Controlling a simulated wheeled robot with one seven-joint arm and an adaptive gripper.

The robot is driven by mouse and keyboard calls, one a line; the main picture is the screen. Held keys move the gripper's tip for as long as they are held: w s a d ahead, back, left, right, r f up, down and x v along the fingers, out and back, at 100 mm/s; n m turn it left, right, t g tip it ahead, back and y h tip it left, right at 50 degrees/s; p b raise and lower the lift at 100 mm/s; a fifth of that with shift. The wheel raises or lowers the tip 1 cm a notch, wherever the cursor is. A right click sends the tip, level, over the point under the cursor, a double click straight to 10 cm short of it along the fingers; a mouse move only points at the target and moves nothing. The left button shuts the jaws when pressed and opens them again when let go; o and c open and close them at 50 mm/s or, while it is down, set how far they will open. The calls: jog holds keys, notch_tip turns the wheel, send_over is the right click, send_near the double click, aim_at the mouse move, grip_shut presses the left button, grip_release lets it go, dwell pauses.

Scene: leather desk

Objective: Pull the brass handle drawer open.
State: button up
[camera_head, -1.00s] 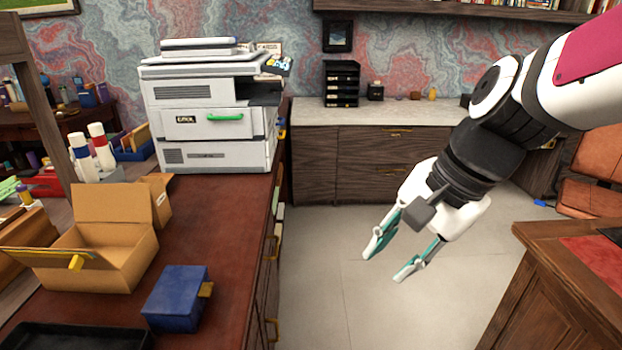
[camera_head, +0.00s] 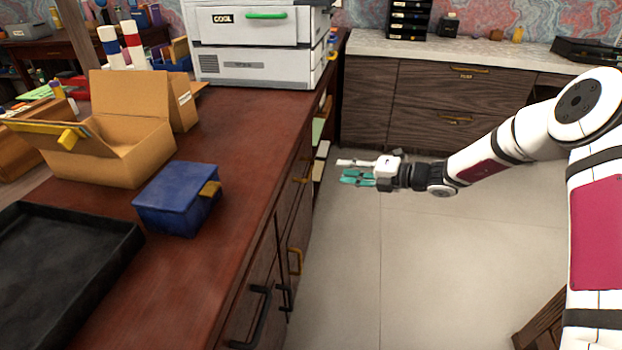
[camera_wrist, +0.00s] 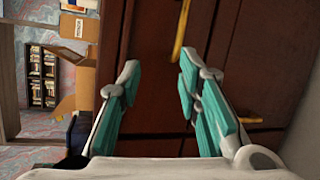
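The leather-topped desk (camera_head: 250,150) has wooden fronts along its right side. A brass handle (camera_head: 302,179) sits high on one front, just under the desk top; a brass handle also shows in the wrist view (camera_wrist: 181,30), just beyond the right fingertip. The drawer behind it looks shut. A second brass handle (camera_head: 295,261) is lower and nearer; another brass handle shows at lower right in the wrist view (camera_wrist: 250,119). My gripper (camera_head: 343,171) is open and empty, to the right of the desk side, pointing at it. Its teal-padded fingers are apart in the wrist view (camera_wrist: 158,66).
Black handles (camera_head: 258,318) are on the nearest fronts. A cardboard box (camera_head: 125,150), a blue box (camera_head: 175,200), a black tray (camera_head: 125,240) and a printer (camera_head: 260,65) stand on the desk. Open floor (camera_head: 400,270) lies to the right. A wooden cabinet (camera_head: 410,110) stands behind.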

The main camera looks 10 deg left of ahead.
aim_at(310, 167)
jog(key=w+a+f+m+b, duration=0.1)
jog(key=w+a+f, duration=0.1)
jog(key=a, duration=0.2)
jog(key=w+a+f+m+b, duration=0.1)
jog(key=w+a+f+b, duration=0.1)
jog(key=w+a, duration=0.1)
jog(key=w+a+f+m+t+b, duration=0.1)
jog(key=w+a+f+b, duration=0.1)
jog(key=w+a, duration=0.1)
jog(key=shift+a+f, duration=0.15)
jog(key=shift+a, duration=0.65)
jog(key=shift+c, duration=0.3)
grip_shut()
